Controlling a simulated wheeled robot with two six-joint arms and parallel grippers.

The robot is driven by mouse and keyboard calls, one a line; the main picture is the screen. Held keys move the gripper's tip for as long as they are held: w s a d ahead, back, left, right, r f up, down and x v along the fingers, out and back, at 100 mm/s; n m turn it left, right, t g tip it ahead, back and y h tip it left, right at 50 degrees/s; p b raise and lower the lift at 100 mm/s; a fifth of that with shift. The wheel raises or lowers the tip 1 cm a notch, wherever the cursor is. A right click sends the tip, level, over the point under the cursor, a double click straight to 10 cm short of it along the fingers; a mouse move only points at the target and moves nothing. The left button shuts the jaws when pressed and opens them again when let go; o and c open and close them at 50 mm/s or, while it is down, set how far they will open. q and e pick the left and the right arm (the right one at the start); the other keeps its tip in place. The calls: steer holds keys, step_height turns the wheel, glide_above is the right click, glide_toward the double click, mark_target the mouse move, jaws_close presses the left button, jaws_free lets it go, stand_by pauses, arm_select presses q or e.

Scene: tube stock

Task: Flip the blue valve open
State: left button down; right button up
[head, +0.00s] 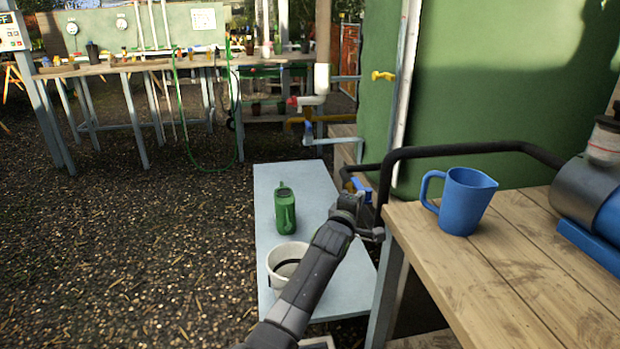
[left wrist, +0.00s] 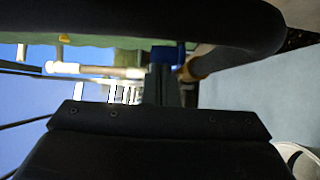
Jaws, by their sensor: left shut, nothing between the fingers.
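A blue valve handle (head: 361,187) sits low on piping beside the green tank, just under the bend of a thick black hose. In the left wrist view the blue handle (left wrist: 181,52) shows just beyond my fingertips, partly covered by the hose. My left gripper (head: 352,198) is right by the handle, shut and empty. Its closed fingers also show in the left wrist view (left wrist: 160,80). I cannot tell whether they touch the handle. Another blue handle (head: 308,133) is on the piping farther back. My right gripper is not in view.
The black hose (head: 460,148) runs close to my left gripper. A wooden table (head: 500,270) with a blue jug (head: 464,203) stands right. Gravel floor lies open left.

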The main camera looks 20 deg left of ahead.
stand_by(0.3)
